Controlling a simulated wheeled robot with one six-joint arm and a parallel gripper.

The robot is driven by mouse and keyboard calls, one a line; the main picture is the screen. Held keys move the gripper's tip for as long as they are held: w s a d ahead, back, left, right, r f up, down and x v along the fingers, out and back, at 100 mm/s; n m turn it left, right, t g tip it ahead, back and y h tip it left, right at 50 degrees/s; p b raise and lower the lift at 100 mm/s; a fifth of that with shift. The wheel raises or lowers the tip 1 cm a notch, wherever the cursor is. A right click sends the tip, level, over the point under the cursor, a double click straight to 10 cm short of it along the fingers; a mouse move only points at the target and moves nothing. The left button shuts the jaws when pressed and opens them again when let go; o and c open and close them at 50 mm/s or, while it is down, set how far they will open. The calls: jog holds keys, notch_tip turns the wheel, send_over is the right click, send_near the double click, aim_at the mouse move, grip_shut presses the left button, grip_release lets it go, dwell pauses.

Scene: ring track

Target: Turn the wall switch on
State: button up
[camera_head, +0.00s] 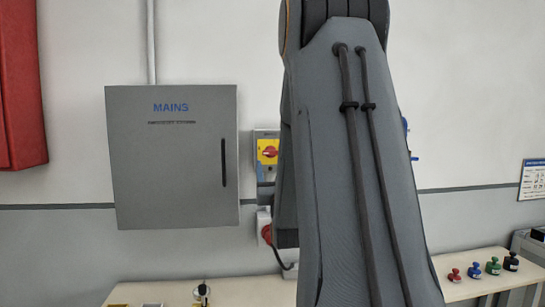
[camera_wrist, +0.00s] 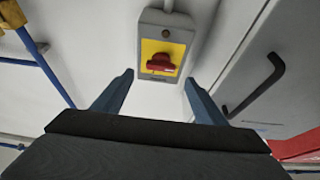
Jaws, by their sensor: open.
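The wall switch is a grey box with a yellow plate and a red rotary knob. In the head view the switch (camera_head: 267,152) is on the wall right of the grey cabinet, partly hidden by my arm. In the wrist view the switch (camera_wrist: 163,45) is at the top middle, and its red knob (camera_wrist: 160,63) looks roughly crosswise. My gripper (camera_wrist: 159,77) is open, its two blue fingers spread below and either side of the knob in the picture. The head view does not show the fingers.
The grey MAINS cabinet (camera_head: 175,150) hangs close beside the switch; its dark handle (camera_wrist: 253,85) shows in the wrist view. A red plug (camera_head: 265,228) sits below the switch. Blue pipe (camera_wrist: 45,65) runs at the wrist view's left. A bench (camera_head: 180,293) stands below.

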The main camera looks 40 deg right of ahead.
aim_at(271, 154)
jog(key=p+x, duration=0.2)
jog(key=x, duration=0.4)
jog(key=shift+w+d+p, duration=0.1)
jog(key=shift+w+p, duration=0.15)
jog(key=shift+p, duration=0.05)
jog(key=c, duration=1.1)
jog(key=shift+o, duration=0.2)
